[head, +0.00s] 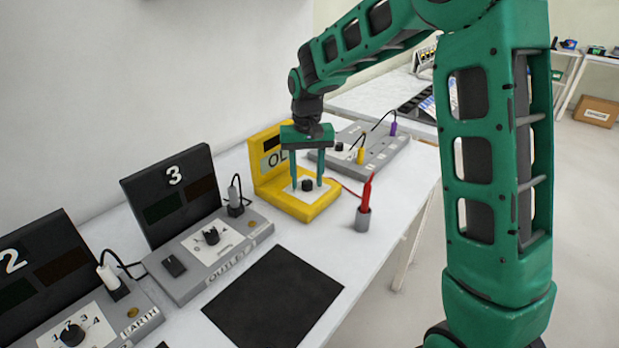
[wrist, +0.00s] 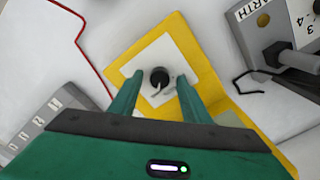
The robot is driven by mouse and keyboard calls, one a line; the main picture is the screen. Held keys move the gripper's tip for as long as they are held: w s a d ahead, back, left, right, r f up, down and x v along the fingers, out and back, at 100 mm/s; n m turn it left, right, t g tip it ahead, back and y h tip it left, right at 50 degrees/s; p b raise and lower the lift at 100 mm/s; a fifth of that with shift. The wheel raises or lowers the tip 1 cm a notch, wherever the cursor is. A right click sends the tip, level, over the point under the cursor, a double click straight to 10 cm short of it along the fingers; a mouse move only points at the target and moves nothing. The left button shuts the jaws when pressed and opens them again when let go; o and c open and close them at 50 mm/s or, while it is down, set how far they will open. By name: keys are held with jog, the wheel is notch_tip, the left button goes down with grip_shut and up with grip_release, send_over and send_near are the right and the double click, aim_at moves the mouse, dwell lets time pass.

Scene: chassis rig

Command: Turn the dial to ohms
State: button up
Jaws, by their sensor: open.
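The yellow meter (head: 297,205) stands on the white table with its upright back panel, whose display shows "OL" partly hidden behind my gripper. Its black dial (head: 307,184) sits on a white plate on the flat front part. The dial (wrist: 159,77) also shows in the wrist view, with a pale curved mark beside it on the white plate (wrist: 150,50). My green gripper (head: 307,186) points down over the meter, its fingers apart on either side of the dial. In the wrist view my gripper (wrist: 158,76) is open, with clear space between each finger and the dial. The dial's setting is too small to read.
A red probe (head: 366,193) stands in a grey holder (head: 362,219) right of the meter. The station marked 3 (head: 208,255) is at left, with a black mat (head: 272,298) in front. A grey panel with yellow and purple plugs (head: 370,150) lies behind the meter.

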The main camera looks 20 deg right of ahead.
aim_at(307, 181)
notch_tip(307, 181, up, 10)
jog(key=shift+r, duration=0.2)
dwell(0.4)
jog(key=s+d+m, duration=0.2)
jog(key=s+d, duration=1.4)
jog(key=s, duration=0.3)
jog(key=s+d+f+m, duration=0.1)
jog(key=s+f, duration=0.2)
jog(key=s, duration=0.6)
jog(key=s+d+f+m, duration=0.1)
jog(key=s+d+f, duration=0.1)
jog(key=s, duration=0.6)
jog(key=shift+s+f, duration=0.4)
jog(key=shift+f, duration=0.1)
jog(key=shift+d, duration=0.1)
